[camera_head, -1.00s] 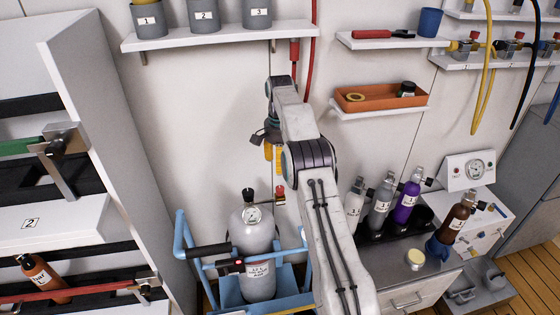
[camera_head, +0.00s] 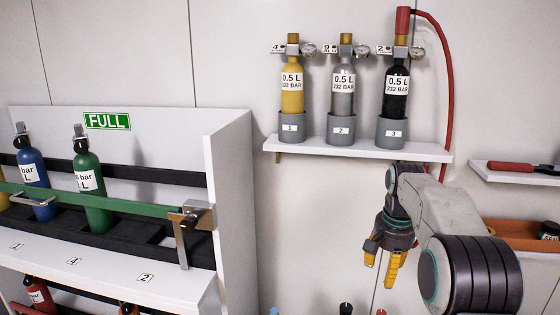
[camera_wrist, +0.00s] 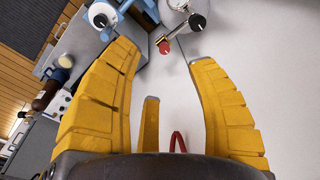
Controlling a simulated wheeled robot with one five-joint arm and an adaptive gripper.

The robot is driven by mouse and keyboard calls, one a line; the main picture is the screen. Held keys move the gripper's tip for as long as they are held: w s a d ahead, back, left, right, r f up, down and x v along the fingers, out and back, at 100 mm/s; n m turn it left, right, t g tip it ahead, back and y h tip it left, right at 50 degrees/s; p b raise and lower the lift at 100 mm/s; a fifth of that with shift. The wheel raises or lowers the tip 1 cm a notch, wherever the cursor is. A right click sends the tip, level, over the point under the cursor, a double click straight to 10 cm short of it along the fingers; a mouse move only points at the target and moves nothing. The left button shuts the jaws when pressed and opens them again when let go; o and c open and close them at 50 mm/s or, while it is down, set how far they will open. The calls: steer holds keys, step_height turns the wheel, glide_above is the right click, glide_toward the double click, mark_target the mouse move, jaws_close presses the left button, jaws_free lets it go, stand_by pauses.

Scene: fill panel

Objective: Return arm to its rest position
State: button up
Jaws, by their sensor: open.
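My gripper (camera_head: 382,277) hangs from my arm with its yellow fingers pointing down, in front of the wall and below the shelf of small cylinders. In the wrist view my gripper (camera_wrist: 165,70) has its yellow fingers spread wide, with nothing between them. Behind the fingers show a red-knobbed fitting (camera_wrist: 163,47) and the wall. My arm reaches in from the lower right in the head view.
A wall shelf (camera_head: 350,149) holds yellow, grey and black 0.5 L cylinders in numbered cups. A red hose (camera_head: 448,90) runs down beside it. A white rack (camera_head: 230,200) marked FULL stands left, with blue and green cylinders. Bare wall lies between rack and gripper.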

steer(key=s+a+r+n+t, duration=0.1)
steer(key=s+a+r+n, duration=0.1)
steer(key=s, duration=0.5)
steer(key=s+a+r+n, duration=0.2)
steer(key=s+a+r, duration=0.1)
steer(key=s, duration=0.4)
steer(key=s+a+f+n, duration=0.1)
steer(key=s+f, duration=0.1)
steer(key=s, duration=0.6)
steer(key=s+a+f+n+t+p, duration=0.1)
steer(key=s+f+n, duration=0.1)
steer(key=s, duration=0.7)
steer(key=shift+f+n, duration=0.3)
steer(key=shift+f, duration=0.45)
